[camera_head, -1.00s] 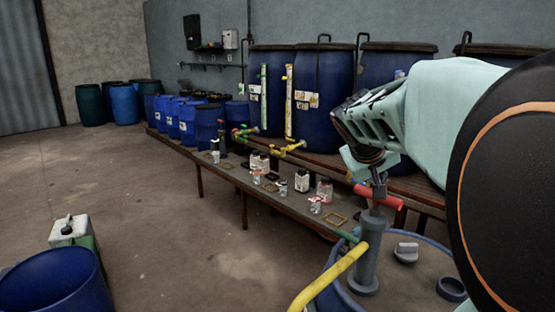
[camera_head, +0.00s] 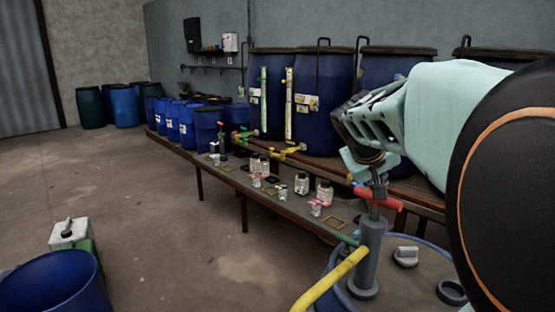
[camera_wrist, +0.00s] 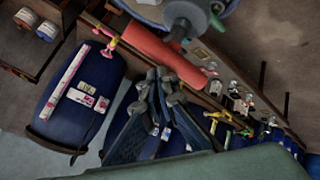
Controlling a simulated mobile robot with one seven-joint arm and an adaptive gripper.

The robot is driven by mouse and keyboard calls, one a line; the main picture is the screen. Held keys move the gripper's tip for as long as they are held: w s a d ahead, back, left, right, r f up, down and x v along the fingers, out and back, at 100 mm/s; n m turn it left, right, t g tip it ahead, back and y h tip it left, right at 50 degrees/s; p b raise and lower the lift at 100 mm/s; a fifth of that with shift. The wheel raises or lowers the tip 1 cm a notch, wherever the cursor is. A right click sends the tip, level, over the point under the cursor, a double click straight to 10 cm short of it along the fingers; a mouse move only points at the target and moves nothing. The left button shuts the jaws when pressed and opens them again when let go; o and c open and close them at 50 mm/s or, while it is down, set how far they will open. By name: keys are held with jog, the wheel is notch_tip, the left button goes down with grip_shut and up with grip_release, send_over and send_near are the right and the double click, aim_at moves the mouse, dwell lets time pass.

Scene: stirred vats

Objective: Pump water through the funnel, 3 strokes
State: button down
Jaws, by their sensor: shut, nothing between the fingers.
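A hand pump with a grey body (camera_head: 369,255) stands upright on the blue-rimmed drum (camera_head: 424,239) at lower right. A yellow spout (camera_head: 335,277) slants down to the left from it. Its red crossbar handle (camera_head: 378,197) sits on a rod just above the body; the handle is also large in the wrist view (camera_wrist: 158,52). My gripper (camera_head: 372,170) is just above the handle, and its shut fingertips show close to the handle in the wrist view (camera_wrist: 167,80). I cannot tell whether they touch. I cannot make out a funnel.
A grey cap (camera_head: 405,256) and a dark ring (camera_head: 452,291) lie on the drum top. A low bench (camera_head: 235,184) with bottles and cups runs behind the pump, before tall blue vats (camera_head: 324,115). An open blue tub (camera_head: 50,281) stands lower left. The middle floor is clear.

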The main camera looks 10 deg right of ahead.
jog(key=shift+r+p, duration=2.3)
jog(key=shift+r, duration=0.95)
notch_tip(320, 180, up, 6)
jog(key=p, duration=0.4)
jog(key=shift+w+f, duration=0.1)
